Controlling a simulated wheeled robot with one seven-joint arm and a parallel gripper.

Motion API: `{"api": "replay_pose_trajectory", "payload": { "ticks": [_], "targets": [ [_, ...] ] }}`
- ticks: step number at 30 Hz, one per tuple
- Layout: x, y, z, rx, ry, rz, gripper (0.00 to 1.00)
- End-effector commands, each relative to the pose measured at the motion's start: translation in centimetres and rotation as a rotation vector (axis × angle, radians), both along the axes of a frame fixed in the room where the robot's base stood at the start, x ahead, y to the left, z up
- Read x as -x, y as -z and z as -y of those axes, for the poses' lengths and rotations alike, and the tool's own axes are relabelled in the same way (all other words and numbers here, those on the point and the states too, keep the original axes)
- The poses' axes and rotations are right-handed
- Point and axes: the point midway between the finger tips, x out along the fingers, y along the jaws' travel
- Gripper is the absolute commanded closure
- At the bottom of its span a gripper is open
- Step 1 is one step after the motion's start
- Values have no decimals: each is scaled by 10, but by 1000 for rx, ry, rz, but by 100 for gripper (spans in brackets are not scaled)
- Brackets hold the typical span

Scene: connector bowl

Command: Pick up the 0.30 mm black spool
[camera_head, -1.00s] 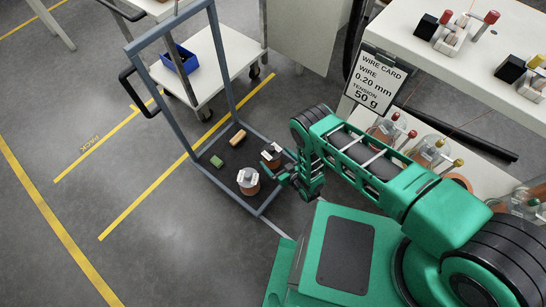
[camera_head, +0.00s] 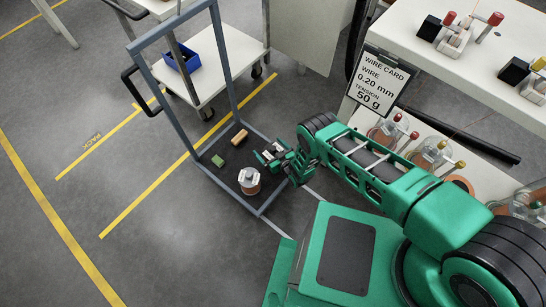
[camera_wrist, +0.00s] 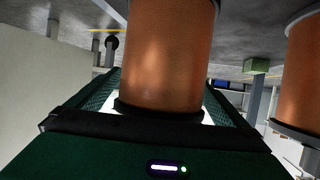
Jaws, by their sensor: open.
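A copper-wound spool (camera_wrist: 170,55) with a black flange stands between the jaws of my gripper (camera_wrist: 166,90) in the wrist view. A green finger lies on each side of it, and the jaws are open. Its label and wire size cannot be read. In the head view my gripper (camera_head: 271,154) is at the right side of the cart deck and largely hides this spool.
A green block (camera_head: 217,161) and a tan block (camera_head: 240,137) lie on the deck. The cart's grey frame (camera_head: 232,65) rises around it.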

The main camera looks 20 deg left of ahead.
Motion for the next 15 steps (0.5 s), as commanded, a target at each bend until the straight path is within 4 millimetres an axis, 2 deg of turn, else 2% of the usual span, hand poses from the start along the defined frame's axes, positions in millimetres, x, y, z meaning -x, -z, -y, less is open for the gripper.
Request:
{"api": "replay_pose_trajectory", "payload": {
  "ticks": [2,5,12,13,15],
  "targets": [
    [0,0,0,0,0,0,2],
    [0,0,0,0,0,0,23],
    [1,0,-1,0,-1,0,80],
    [1,0,-1,0,-1,0,86],
    [-1,-2,-2,-4,-1,4,86]
  ]
}}
